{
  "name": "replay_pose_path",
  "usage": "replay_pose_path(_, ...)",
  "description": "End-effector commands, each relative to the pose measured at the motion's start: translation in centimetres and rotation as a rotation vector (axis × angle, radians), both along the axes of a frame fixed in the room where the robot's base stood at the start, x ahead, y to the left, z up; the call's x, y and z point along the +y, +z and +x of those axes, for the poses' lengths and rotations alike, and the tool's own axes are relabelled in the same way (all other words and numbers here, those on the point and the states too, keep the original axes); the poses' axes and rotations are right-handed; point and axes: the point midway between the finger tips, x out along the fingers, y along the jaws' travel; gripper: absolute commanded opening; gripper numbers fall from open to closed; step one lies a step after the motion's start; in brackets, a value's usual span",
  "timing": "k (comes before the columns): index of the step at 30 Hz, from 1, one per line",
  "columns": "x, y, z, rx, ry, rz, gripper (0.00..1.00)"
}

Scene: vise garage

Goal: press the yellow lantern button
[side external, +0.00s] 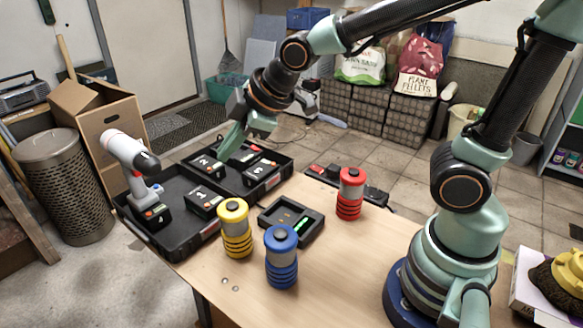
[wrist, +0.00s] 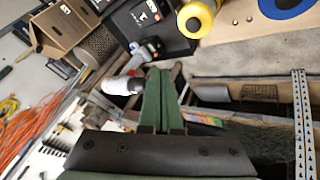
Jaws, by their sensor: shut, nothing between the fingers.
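The yellow lantern (side external: 236,238) stands upright on the wooden table, with a ribbed body and a round button (side external: 233,205) on top. It is partly cut off at the top of the wrist view (wrist: 196,20). A blue lantern (side external: 281,262) stands to its right and nearer the camera, and a red lantern (side external: 351,198) stands farther back. My gripper (side external: 225,157) is over the black tray area, behind the yellow lantern and apart from it. In the wrist view its green fingers (wrist: 160,72) are together, with nothing between them.
A black tray (side external: 182,250) holds numbered battery packs (side external: 205,203) and a white drill (side external: 130,153) standing upright at left. A black charger (side external: 290,220) sits between the lanterns. A cardboard box (side external: 105,110) stands on the floor.

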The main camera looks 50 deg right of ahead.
Motion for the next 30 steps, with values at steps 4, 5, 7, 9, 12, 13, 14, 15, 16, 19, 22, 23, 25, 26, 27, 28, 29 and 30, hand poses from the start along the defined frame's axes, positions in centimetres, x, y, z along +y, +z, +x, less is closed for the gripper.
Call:
replay_pose_path(4, 0.0, -1.2, 0.0, 0.005, -0.001, -0.001, 0.0)
replay_pose_path(5, 0.0, -1.5, 0.0, 0.005, -0.001, -0.001, 0.0)
replay_pose_path(7, 0.0, -2.4, -0.1, 0.005, -0.001, -0.001, 0.0)
replay_pose_path(9, -0.1, -3.4, -0.1, 0.006, -0.002, -0.001, 0.0)
replay_pose_path(12, 0.0, -4.7, -0.1, 0.006, -0.002, -0.001, 0.0)
replay_pose_path(13, 0.0, -5.2, -0.1, 0.007, -0.002, -0.001, 0.0)
replay_pose_path(14, 0.0, -5.6, -0.1, 0.006, -0.002, -0.001, 0.0)
replay_pose_path(15, 0.0, -6.0, -0.1, 0.006, -0.002, -0.001, 0.0)
replay_pose_path(16, 0.0, -6.4, -0.1, 0.006, -0.002, -0.001, 0.0)
replay_pose_path(19, 0.0, -7.4, -0.1, 0.005, -0.002, 0.0, 0.0)
replay_pose_path(22, 0.0, -8.1, -0.1, 0.004, -0.002, 0.0, 0.0)
replay_pose_path(23, 0.0, -8.2, -0.1, 0.004, -0.002, 0.0, 0.0)
replay_pose_path(25, 0.0, -8.5, 0.0, 0.002, -0.002, 0.0, 0.0)
replay_pose_path(26, 0.0, -8.5, 0.0, 0.002, -0.002, 0.001, 0.0)
replay_pose_path(27, 0.0, -8.6, 0.0, 0.001, -0.002, 0.0, 0.0)
replay_pose_path(28, 0.0, -8.6, 0.0, 0.001, -0.002, 0.0, 0.0)
replay_pose_path(29, 0.0, -8.7, 0.0, 0.001, -0.002, 0.0, 0.0)
replay_pose_path(30, 0.0, -8.7, 0.0, 0.001, -0.002, 0.0, 0.0)
